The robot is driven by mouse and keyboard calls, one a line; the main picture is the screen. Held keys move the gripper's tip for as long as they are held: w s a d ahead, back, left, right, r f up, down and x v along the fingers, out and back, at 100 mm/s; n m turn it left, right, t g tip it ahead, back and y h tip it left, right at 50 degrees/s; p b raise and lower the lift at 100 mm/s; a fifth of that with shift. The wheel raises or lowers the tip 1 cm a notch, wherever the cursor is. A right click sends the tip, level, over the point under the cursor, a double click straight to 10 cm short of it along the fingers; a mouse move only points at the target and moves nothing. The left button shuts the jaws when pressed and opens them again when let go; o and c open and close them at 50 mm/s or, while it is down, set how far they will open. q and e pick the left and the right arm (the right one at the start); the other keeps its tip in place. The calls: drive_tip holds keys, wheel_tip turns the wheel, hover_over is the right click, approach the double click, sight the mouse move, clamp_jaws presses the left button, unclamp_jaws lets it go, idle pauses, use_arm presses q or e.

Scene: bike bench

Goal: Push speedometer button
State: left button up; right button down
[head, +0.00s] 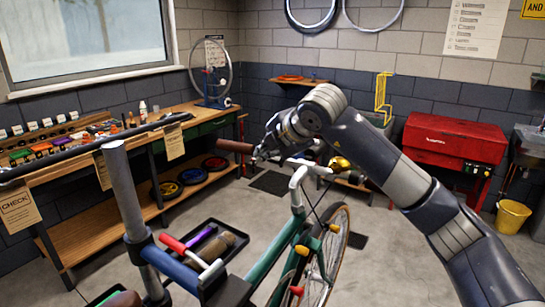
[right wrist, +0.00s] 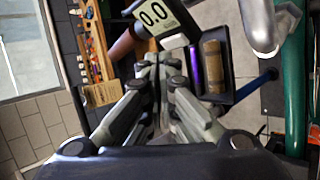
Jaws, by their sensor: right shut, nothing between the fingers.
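The speedometer (right wrist: 155,15) shows at the top of the right wrist view, with a pale screen reading 0.0 in a dark housing. In the head view my right gripper (head: 262,156) is beside the brown handlebar grip (head: 235,146) of the green bike (head: 283,250); the speedometer cannot be made out there. My left gripper is not in view.
The bike's silver handlebar (head: 297,177) is close to my right gripper. A dark tray (head: 236,246) with tools sits on the repair stand (head: 125,190). A wooden workbench (head: 85,235) runs along the left wall, and a red parts washer (head: 455,140) stands at the back right.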

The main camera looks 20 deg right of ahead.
drive_tip(key=shift+s+a+r, duration=0.4)
drive_tip(key=shift+a+r, duration=0.1)
drive_tip(key=shift+r, duration=0.25)
drive_tip(key=shift+s+a+r, duration=0.4)
drive_tip(key=shift+a+r, duration=0.1)
drive_tip(key=shift+r, duration=0.3)
drive_tip(key=shift+s+a+r, duration=0.4)
drive_tip(key=shift+a+r, duration=0.1)
drive_tip(key=shift+r, duration=0.25)
